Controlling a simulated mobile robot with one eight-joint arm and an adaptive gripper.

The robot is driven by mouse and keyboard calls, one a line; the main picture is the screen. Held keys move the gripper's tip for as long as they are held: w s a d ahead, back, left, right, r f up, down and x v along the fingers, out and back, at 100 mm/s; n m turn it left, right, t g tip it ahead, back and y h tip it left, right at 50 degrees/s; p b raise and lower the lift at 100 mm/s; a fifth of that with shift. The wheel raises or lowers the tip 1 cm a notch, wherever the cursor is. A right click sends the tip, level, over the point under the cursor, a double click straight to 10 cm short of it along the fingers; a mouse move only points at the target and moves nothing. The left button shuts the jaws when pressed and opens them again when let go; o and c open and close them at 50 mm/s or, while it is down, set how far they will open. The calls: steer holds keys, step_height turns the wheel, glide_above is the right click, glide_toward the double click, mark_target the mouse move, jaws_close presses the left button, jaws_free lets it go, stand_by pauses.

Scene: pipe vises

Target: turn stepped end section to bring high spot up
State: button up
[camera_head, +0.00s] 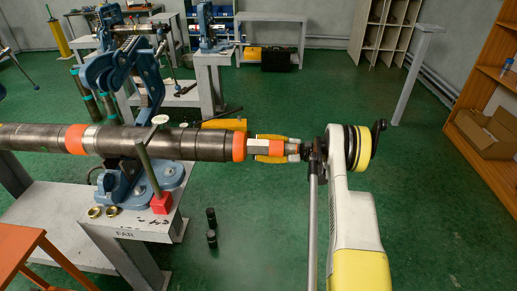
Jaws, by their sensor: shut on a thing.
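A long dark pipe (110,141) runs level across the left half, clamped in a blue pipe vise (124,68). Its right end narrows past an orange band (239,146) into a stepped end section with a pale part (260,147) and more orange. My gripper (268,148) reaches in from the right, its yellow fingers above and below this end section. It is shut on the end section, roughly in line with the pipe. Fingers partly hide the end section, and no high-spot mark can be made out.
The vise stands on a grey bench (75,215) marked FAR. On it are a red block (161,203) with an upright green rod and two brass rings (103,212). An orange stool (30,250) is front left; the floor below my gripper is open.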

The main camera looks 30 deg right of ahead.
steer(key=n+g, duration=0.1)
steer(key=n, duration=0.1)
steer(key=n+g+h, duration=0.1)
steer(key=n, duration=0.2)
steer(key=shift+w+r+n, duration=0.1)
steer(key=shift+r+n, duration=0.1)
steer(key=shift+n, duration=0.4)
stand_by(0.3)
steer(key=o, duration=1.1)
steer(key=shift+o, duration=0.2)
